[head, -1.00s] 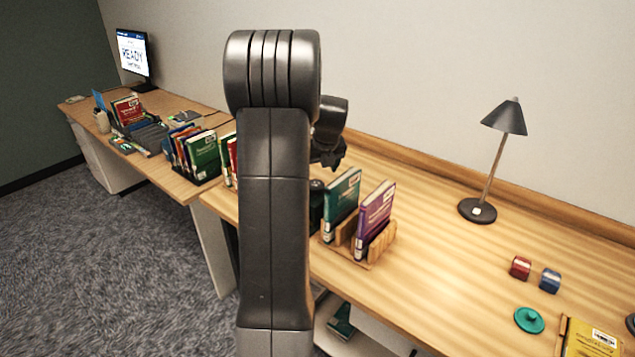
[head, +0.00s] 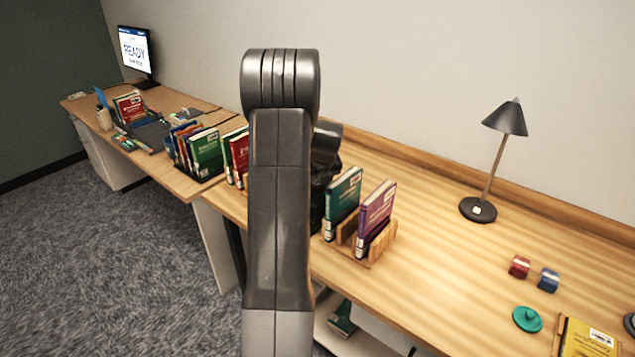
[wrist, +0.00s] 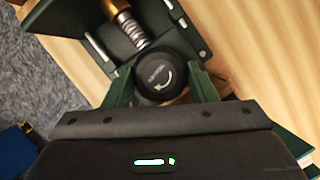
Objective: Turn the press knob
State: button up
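The press knob (wrist: 161,78) is round and black with a white curved arrow on its face. In the wrist view it sits at the end of a metal spring or screw (wrist: 127,27) on a dark green press frame (wrist: 185,25). My gripper (wrist: 161,82) has its two green fingers on either side of the knob, apart and close to its edges. I cannot tell whether they touch it. In the head view my arm hides the press and most of the gripper.
Books stand in a wooden rack (head: 377,247) just right of my arm, with red books (head: 239,154) to its left. A lamp (head: 478,209), a red block (head: 519,267), a blue block (head: 549,280) and a teal disc (head: 527,319) lie farther right.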

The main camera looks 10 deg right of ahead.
jog(key=c, duration=0.3)
